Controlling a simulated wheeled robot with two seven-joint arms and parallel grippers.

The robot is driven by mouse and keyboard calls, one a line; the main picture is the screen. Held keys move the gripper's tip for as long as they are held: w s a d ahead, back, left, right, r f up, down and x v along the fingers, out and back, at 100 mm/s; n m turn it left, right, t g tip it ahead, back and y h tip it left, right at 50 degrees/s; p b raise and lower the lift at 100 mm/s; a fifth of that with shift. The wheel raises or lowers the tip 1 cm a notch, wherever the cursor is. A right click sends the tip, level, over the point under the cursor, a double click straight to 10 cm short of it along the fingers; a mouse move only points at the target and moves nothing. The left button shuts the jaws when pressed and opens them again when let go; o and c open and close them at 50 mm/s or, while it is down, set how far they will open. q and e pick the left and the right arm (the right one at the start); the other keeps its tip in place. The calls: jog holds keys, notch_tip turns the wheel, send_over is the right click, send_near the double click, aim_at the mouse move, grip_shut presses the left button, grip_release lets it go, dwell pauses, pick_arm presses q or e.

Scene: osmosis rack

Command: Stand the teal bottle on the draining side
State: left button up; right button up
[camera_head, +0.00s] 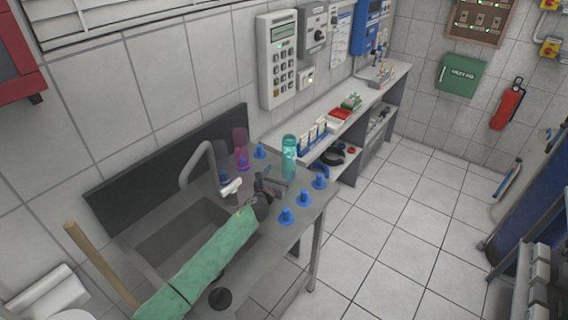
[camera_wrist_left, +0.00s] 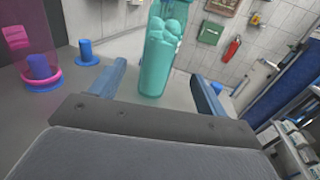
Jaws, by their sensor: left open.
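The teal bottle (camera_head: 289,160) is see-through and stands upright at the far right of the grey draining side (camera_head: 268,222), beside the sink. In the left wrist view the teal bottle (camera_wrist_left: 160,66) shows ahead, in line with the gap between my fingers. My left gripper (camera_head: 277,186) is open and close to the bottle's lower part. Its two fingers (camera_wrist_left: 160,88) lie either side of the bottle's base in the picture; I cannot tell whether they touch it. My right gripper is in neither view.
Several blue pegs (camera_head: 303,198) stand on the draining side. A pink see-through bottle (camera_head: 241,150) stands behind, near the tap (camera_head: 190,170). The sink basin (camera_head: 178,238) is left of my gripper. A shelf bench (camera_head: 340,120) with racks lies beyond.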

pick_arm(q)
jog(key=shift+p+v, duration=0.3)
jog(key=shift+v, duration=1.6)
